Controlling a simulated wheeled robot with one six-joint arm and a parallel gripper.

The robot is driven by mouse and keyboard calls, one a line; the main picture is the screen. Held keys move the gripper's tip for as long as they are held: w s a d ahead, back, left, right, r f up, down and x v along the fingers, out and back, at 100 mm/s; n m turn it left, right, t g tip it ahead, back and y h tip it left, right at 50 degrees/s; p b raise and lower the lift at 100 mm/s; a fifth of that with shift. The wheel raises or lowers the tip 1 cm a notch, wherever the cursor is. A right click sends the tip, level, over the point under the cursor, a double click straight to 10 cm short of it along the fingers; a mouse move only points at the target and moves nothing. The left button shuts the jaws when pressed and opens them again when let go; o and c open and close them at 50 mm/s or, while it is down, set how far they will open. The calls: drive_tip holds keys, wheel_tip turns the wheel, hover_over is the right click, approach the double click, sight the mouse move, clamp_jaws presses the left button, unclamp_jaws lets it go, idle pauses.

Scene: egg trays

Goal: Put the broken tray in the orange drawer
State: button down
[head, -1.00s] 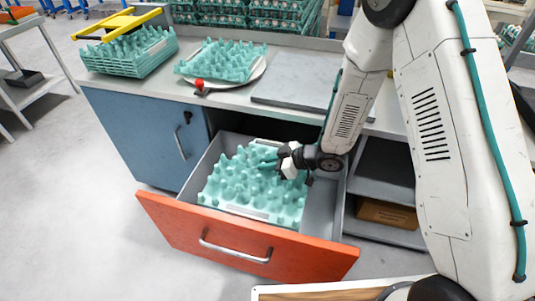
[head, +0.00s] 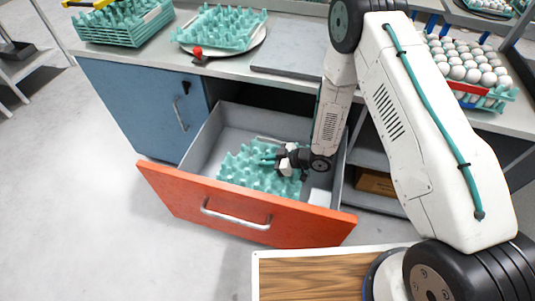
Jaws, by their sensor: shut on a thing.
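The orange drawer (head: 240,217) is pulled open below the counter, with a grey interior. A teal egg tray (head: 258,175) lies inside it, low down and mostly below the rim; its lower part is hidden by the drawer front. My gripper (head: 284,162) is inside the drawer at the tray's right side, shut on the tray's edge. Whether the tray rests on the drawer floor cannot be told. Any break in it is not clear from this view.
On the counter stand a stack of teal trays (head: 125,28), another teal tray (head: 220,27) on a round plate, a red button (head: 197,53) and a grey slab (head: 290,64). Trays of eggs (head: 465,62) are at right. A blue cabinet door (head: 135,108) is left of the drawer.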

sight(267, 173)
drive_tip(key=shift+f, duration=3.6)
drive_tip(key=shift+f, duration=0.2)
drive_tip(key=shift+f, duration=0.6)
drive_tip(key=shift+f, duration=0.1)
drive_tip(key=c, duration=1.3)
unclamp_jaws()
drive_tip(key=shift+c, duration=0.2)
wheel_tip(267, 173, up, 68)
